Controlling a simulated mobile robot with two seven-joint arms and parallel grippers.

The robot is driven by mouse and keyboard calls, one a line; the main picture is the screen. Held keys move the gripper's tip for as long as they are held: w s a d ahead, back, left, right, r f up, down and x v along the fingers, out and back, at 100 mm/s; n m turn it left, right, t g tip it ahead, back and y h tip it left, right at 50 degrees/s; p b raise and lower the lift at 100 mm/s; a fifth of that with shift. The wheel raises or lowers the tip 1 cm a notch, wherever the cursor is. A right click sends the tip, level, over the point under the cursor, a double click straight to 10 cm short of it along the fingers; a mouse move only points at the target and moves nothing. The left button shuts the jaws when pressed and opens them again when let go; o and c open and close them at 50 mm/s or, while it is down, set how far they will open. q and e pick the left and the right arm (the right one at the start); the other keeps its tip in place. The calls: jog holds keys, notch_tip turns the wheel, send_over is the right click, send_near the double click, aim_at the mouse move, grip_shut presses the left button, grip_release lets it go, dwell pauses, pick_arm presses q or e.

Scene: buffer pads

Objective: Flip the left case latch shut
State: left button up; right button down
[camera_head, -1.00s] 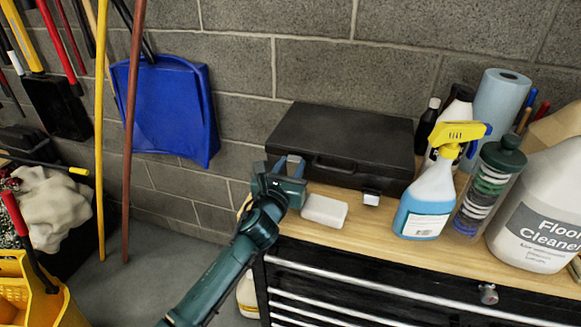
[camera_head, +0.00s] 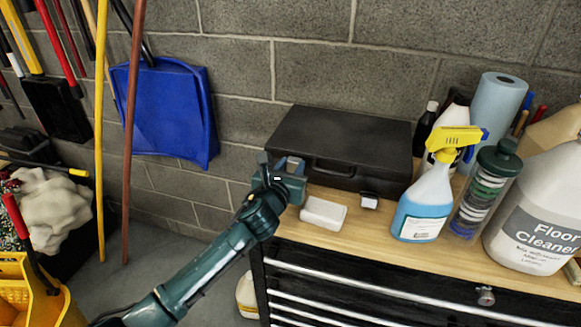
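The black case (camera_head: 340,139) lies with its lid down on the wooden top of the tool cabinet, against the block wall. Its handle (camera_head: 333,170) is on the front face. The right latch (camera_head: 369,200) shows as a small silvery piece low on the case's front right. The left latch cannot be seen; my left gripper (camera_head: 280,166) covers the case's front left corner. The gripper's fingers are at that corner, and I cannot tell whether they touch it. A gap shows between the fingers, with nothing clearly held. My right gripper is out of view.
A white block (camera_head: 323,213) lies just right of my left gripper, in front of the case. A blue spray bottle (camera_head: 422,209), a clear jar of pads (camera_head: 483,195) and a floor cleaner jug (camera_head: 540,215) crowd the right. The cabinet top's front edge (camera_head: 400,254) is close.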

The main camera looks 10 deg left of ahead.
pick_arm(q)
jog(key=o, duration=0.5)
jog(key=shift+c, duration=0.2)
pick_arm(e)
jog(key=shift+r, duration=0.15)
pick_arm(q)
jog(key=v, duration=1.3)
jog(key=shift+b, duration=0.35)
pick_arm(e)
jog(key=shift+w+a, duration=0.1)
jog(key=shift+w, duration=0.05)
pick_arm(q)
jog(key=shift+s, duration=0.1)
